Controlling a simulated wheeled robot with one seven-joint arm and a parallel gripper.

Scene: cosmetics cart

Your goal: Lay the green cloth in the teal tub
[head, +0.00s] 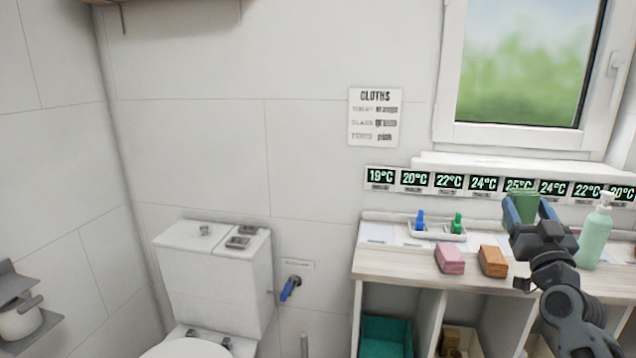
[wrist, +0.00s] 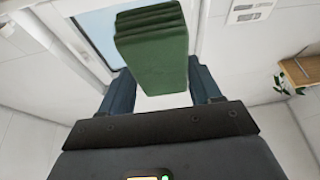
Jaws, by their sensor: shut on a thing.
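The green cloth (wrist: 155,62) is a folded stack held between the two fingers of my gripper (wrist: 156,85) in the wrist view. In the head view my gripper (head: 522,208) is raised above the counter at the right, shut on the green cloth (head: 521,206). The teal tub (head: 386,337) sits in the left compartment under the counter, below and to the left of my gripper. Only its upper part shows; the frame's bottom edge cuts it off.
A pink cloth (head: 450,259) and an orange cloth (head: 493,261) lie on the counter (head: 400,258). A white tray (head: 437,232) with a blue and a green item stands behind them. A pale green pump bottle (head: 596,235) is right of my gripper. A toilet (head: 215,280) stands at left.

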